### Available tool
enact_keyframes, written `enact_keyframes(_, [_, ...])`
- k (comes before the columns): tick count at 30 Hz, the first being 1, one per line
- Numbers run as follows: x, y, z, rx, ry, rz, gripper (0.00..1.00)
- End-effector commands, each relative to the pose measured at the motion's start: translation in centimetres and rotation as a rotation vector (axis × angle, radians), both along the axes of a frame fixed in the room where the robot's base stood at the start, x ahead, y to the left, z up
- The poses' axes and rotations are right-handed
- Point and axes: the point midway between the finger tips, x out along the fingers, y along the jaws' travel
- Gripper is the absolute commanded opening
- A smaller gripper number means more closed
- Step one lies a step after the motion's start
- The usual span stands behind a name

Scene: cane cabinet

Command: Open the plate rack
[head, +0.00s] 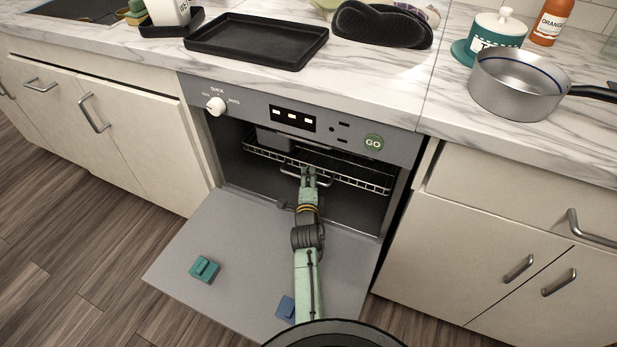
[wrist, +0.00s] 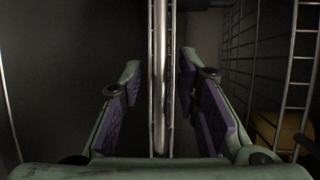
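The plate rack (head: 355,176) is a wire rack inside the open dishwasher (head: 395,150). It sits back within the cavity, with a metal handle (head: 323,183) on its front. My gripper (head: 308,172) is at the front of the rack, by this handle. In the wrist view, the fingers of my gripper (wrist: 160,78) are apart, with the handle bar (wrist: 159,40) running between them. Gaps show between the bar and both purple finger pads, so the gripper is open around it. Rack wires (wrist: 302,70) show at the right of the wrist view.
The dishwasher door (head: 235,240) lies folded down below my arm, with a teal block (head: 204,269) and a blue block (head: 286,308) on it. Cabinets (head: 490,250) flank both sides. The counter above holds a black tray (head: 257,40) and a pan (head: 515,85).

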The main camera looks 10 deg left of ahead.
Motion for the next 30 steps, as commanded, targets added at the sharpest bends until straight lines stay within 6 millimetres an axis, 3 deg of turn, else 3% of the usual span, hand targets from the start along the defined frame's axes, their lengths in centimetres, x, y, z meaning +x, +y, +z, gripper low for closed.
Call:
enact_keyframes(3, [0.0,0.0,-0.01,0.0,0.0,0.0,0.28])
enact_keyframes(16, [0.0,-0.01,0.0,0.0,0.0,0.0,0.0])
enact_keyframes(30, [0.01,-0.02,0.0,-0.001,0.0,0.0,0.0])
